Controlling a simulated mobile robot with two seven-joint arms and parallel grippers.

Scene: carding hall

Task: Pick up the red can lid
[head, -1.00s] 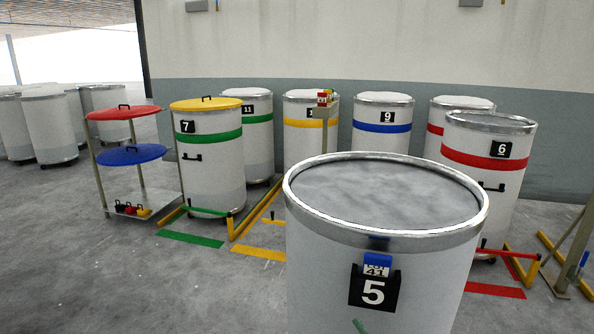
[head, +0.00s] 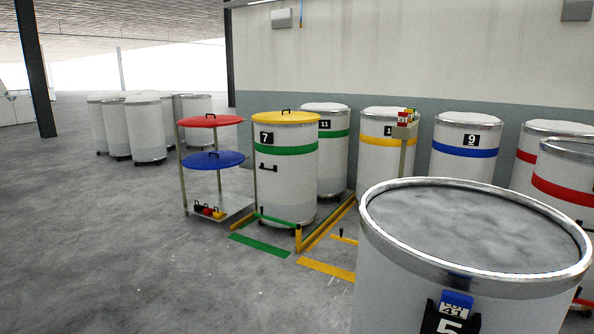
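Neither of my grippers shows in the head view.
Can 5 (head: 437,268) stands large at the right front. Can 7 (head: 288,178) stands beside the rack (head: 185,180). Yellow floor rails (head: 325,225) run right of can 7. Several cans line the wall. Open grey floor (head: 110,230) lies left and in front of the rack.

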